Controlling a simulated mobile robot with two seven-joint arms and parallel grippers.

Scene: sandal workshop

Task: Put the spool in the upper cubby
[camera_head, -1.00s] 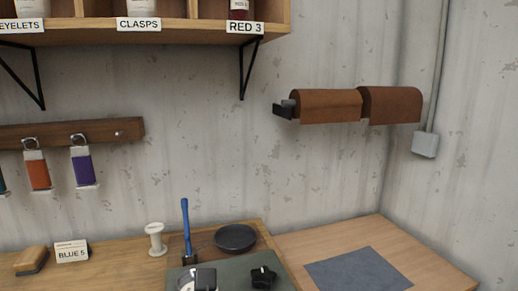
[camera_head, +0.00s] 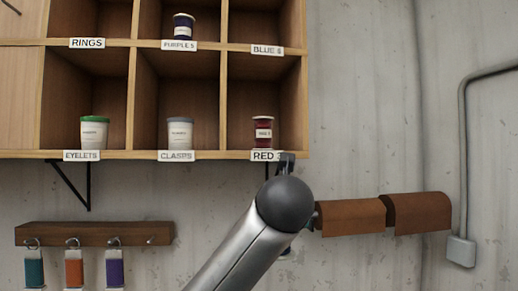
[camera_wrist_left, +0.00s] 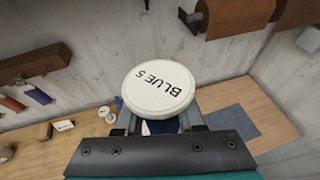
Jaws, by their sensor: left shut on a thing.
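My left gripper (camera_wrist_left: 160,128) is shut on a spool (camera_wrist_left: 158,92) with a white round top marked BLUE 5; a bit of dark blue shows below the top. In the head view my left arm covers most of the gripper, so the spool's place there is unclear. The upper cubby (camera_head: 267,22) labelled BLUE 5 is at the right of the shelf's upper row, and its visible part is empty. The cubby below it holds a dark red spool (camera_head: 263,131) over a RED 3 label. My right gripper is not in view.
A purple spool (camera_head: 184,27) stands in the neighbouring upper cubby. Jars stand over EYELETS (camera_head: 94,132) and CLASPS (camera_head: 180,133). Brown leather rolls (camera_head: 350,217) stick out from the wall at right. A peg rack (camera_head: 95,234) with hanging tags is lower left.

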